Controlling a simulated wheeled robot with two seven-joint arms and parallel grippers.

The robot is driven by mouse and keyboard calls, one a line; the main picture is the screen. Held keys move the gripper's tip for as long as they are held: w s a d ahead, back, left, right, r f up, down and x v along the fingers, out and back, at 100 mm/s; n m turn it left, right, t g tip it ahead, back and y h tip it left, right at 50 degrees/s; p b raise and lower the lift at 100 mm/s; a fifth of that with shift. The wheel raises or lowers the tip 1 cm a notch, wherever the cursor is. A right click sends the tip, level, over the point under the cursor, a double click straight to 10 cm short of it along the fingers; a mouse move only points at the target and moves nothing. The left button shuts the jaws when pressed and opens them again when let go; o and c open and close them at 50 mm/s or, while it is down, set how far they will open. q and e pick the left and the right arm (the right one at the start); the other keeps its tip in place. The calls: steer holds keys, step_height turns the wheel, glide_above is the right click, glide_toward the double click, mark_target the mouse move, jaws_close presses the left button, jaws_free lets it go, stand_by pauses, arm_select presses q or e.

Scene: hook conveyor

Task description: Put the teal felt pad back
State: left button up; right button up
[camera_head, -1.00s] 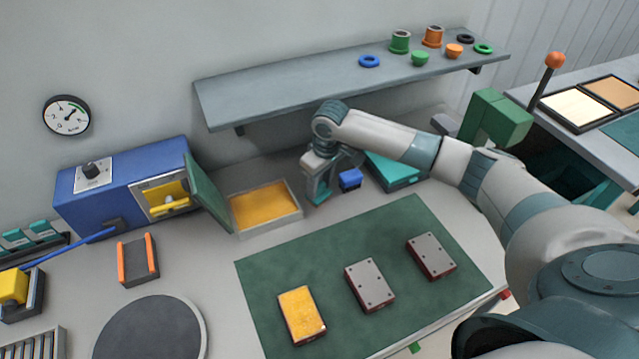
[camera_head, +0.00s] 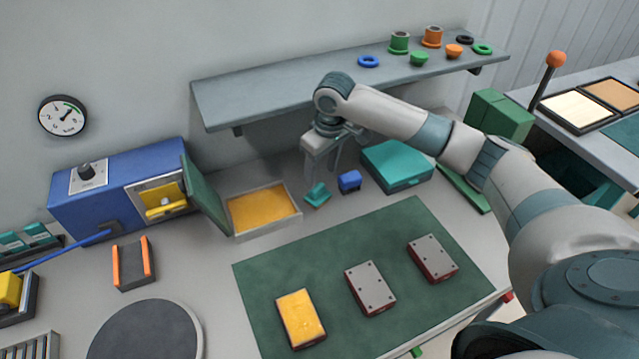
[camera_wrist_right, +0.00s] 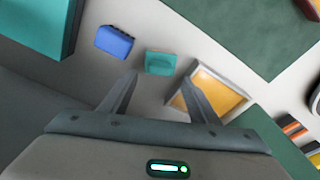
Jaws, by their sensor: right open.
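The small teal felt pad (camera_head: 317,194) lies on the grey bench between the tray with the yellow-orange inside and a small blue block. It also shows in the right wrist view (camera_wrist_right: 160,63), beyond the fingertips. My right gripper (camera_head: 322,172) is open and empty above the pad, apart from it. Its two spread fingers show in the wrist view (camera_wrist_right: 160,79). My left gripper is not in view.
The blue block (camera_head: 349,181) and a larger teal box (camera_head: 397,166) stand right of the pad. The shallow tray (camera_head: 265,233) is on its left. A shelf (camera_head: 300,92) hangs above and behind. The green mat (camera_head: 385,237) in front holds three rectangular blocks.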

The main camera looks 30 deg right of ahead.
steer(key=r, duration=0.3)
steer(key=r+b, duration=0.1)
steer(key=r, duration=0.1)
steer(key=shift+s+d+r, duration=0.1)
steer(key=shift+s+r, duration=0.05)
steer(key=shift+s, duration=0.25)
